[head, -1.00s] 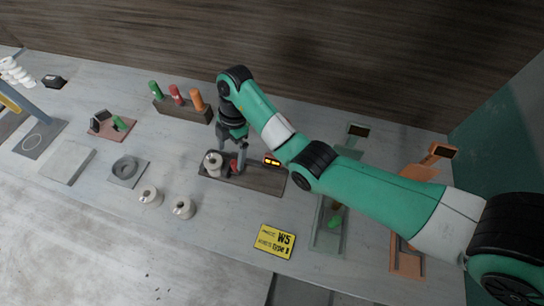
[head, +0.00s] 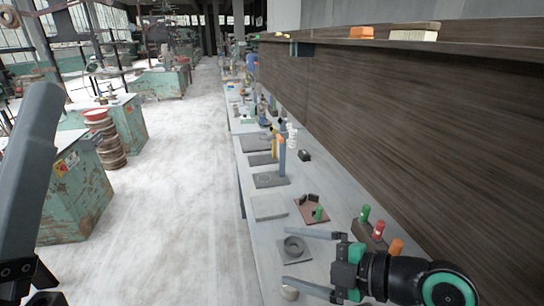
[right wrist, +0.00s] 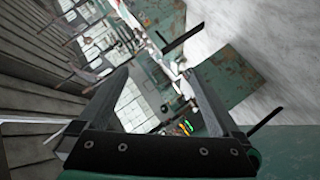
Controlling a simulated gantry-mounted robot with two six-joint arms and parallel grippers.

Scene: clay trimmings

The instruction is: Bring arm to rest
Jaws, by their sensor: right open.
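My right gripper (head: 286,256) is in the head view's lower right, above the bench (head: 265,232). Its two grey fingers point left, spread apart with nothing between them. In the right wrist view the right gripper (right wrist: 156,82) also shows its fingers apart and empty, with the blurred workshop beyond. A grey finger-like bar (head: 30,165) at the head view's left edge looks like part of my left gripper. Only this one piece shows, so its opening cannot be judged.
Green, red (head: 379,230) and orange (head: 396,247) cylinders stand by the wall. A dark wall (head: 400,120) borders the bench.

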